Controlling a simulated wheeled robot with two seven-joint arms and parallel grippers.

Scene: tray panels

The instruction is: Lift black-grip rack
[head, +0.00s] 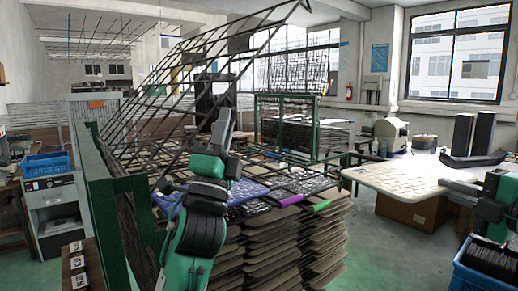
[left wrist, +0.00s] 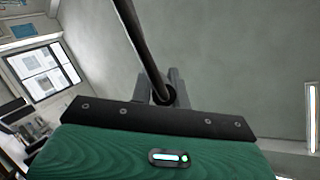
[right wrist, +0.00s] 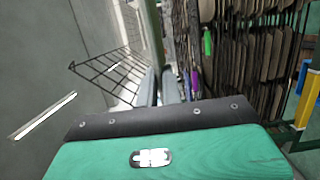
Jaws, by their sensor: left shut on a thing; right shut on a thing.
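The black-grip rack (head: 175,75) is a large dark wire grid. It stands steeply tilted in the head view, its upper end near the top edge, partly behind my left arm. My left gripper (head: 228,110) overlaps it there. In the left wrist view, my left gripper (left wrist: 165,92) is shut on a dark rod (left wrist: 145,45) that fits the rack. My right gripper (head: 445,184) is at the right, over the front of the white table. In the right wrist view its jaws (right wrist: 160,88) are close together at a thin bar; I cannot tell if it belongs to the rack.
A stack of brown trays (head: 270,255) stands in the middle, with purple (head: 290,200) and green (head: 319,206) grips on top. A green frame (head: 98,190) is at the left. The white table (head: 400,175) and blue crate (head: 485,278) are at the right.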

